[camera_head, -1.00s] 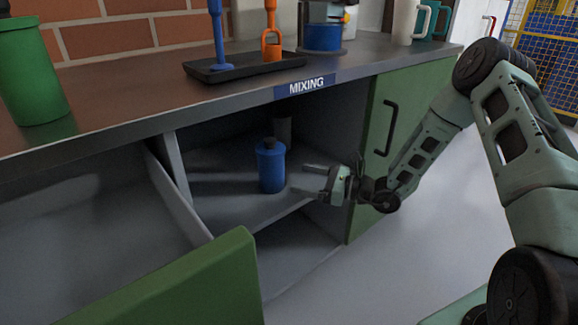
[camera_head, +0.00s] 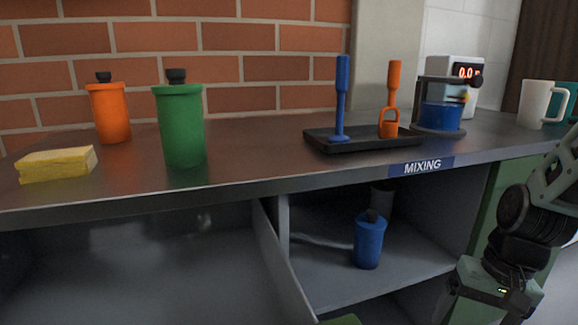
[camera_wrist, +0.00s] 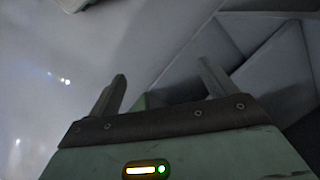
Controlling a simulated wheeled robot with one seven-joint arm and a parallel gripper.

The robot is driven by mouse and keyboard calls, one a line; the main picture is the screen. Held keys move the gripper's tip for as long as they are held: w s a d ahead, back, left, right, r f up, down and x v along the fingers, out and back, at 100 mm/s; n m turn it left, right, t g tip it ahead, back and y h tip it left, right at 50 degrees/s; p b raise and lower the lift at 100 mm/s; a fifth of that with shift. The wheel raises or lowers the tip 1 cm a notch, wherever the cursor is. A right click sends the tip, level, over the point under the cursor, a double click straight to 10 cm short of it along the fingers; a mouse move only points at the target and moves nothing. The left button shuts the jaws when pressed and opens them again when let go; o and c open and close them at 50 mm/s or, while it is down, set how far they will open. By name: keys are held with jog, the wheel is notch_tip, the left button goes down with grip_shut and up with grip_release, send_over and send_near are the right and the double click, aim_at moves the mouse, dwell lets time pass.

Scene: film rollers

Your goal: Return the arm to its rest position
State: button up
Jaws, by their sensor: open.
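My gripper (camera_wrist: 162,88) shows in the wrist view with its two fingers apart and nothing between them. Beyond the fingers are a pale floor on the left and grey cabinet panels on the right. In the head view my arm is at the lower right, in front of the cabinet, and the fingers are not visible there. A blue bottle (camera_head: 369,243) with a dark cap stands upright on the cabinet shelf (camera_head: 410,268), apart from my arm.
The counter (camera_head: 250,160) bears a yellow sponge (camera_head: 56,164), orange bottle (camera_head: 109,113), green bottle (camera_head: 181,127), black tray (camera_head: 350,146) with blue and orange tools, and white mug (camera_head: 535,103). A green cabinet door (camera_head: 488,212) is close to my arm.

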notch_tip(320, 180, up, 4)
jog(key=d+n+t+h, duration=0.2)
jog(key=n+t, duration=0.1)
jog(key=n, duration=0.1)
jog(key=s+a+r+n+g+p, duration=0.15)
jog(key=s+a+n, duration=0.25)
jog(key=s+a, duration=0.4)
jog(key=s+a+r+n+g+p, duration=0.1)
jog(key=s+a+r+n+g, duration=0.25)
jog(key=a, duration=0.65)
notch_tip(320, 180, up, 36)
jog(key=s+t+p, duration=0.1)
jog(key=t+p, duration=0.1)
jog(key=p, duration=3.4)
jog(key=shift+s+y, duration=0.25)
jog(key=shift+y, duration=0.05)
jog(key=shift+a, duration=0.1)
